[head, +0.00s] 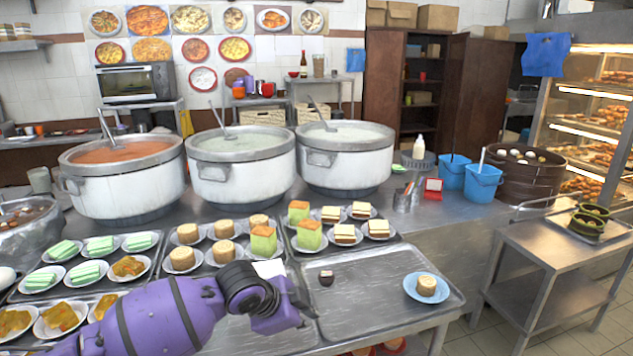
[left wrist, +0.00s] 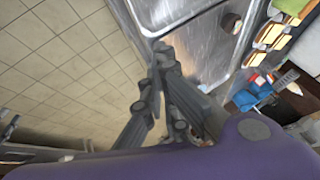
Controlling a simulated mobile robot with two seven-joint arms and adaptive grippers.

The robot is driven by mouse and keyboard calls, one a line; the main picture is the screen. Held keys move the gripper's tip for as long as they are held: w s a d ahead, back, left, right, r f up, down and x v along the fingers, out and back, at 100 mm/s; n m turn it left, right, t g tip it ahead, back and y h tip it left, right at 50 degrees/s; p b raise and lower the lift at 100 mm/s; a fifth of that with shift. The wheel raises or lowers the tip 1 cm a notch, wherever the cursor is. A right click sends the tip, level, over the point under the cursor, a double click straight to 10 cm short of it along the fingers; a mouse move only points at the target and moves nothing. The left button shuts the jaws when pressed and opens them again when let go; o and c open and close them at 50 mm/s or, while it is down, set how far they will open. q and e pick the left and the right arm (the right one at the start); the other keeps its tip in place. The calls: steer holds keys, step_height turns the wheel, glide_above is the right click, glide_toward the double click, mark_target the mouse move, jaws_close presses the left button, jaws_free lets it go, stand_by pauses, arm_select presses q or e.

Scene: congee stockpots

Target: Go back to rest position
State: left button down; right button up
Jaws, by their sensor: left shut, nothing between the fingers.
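My left arm (head: 165,320) is purple with dark bands and reaches in from the lower left of the head view, over the front of the counter. Its end is beside the steel tray at the right. My left gripper (left wrist: 160,62) shows in the left wrist view as grey jointed fingers brought together, with nothing between them. The tiled floor and the counter's edge lie beyond it. In the head view its fingers are hard to make out. My right gripper is in neither view.
The steel tray (head: 405,259) holds a blue plate with a roll (head: 427,286) and a small dark-and-white piece (head: 326,278). Trays of pastry plates are behind and left of my arm. Large stockpots (head: 240,170) stand behind. A side table (head: 545,248) is at the right.

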arm_select(q)
steer(key=s+d+f+n+t+h, duration=0.2)
steer(key=s+d+f+n+t, duration=0.1)
steer(key=d+f+n, duration=0.1)
steer(key=s+a+f+n+t+y, duration=0.1)
steer(key=s+a+f+n+y, duration=0.1)
steer(key=s+a+f+n, duration=0.5)
steer(key=s+a+f+n+t+y, duration=0.25)
steer(key=s+a+f, duration=0.6)
steer(key=s, duration=0.45)
steer(key=s+a+f+n+g+y, duration=0.1)
steer(key=s+a+f, duration=0.1)
steer(key=s, duration=0.6)
steer(key=s+a+f+n+g, duration=0.1)
steer(key=s+f, duration=0.3)
steer(key=s, duration=0.4)
steer(key=shift+s+a+f+n+g+y+p, duration=0.2)
steer(key=shift+a+n+g+y+p, duration=0.15)
steer(key=shift+a+g, duration=0.45)
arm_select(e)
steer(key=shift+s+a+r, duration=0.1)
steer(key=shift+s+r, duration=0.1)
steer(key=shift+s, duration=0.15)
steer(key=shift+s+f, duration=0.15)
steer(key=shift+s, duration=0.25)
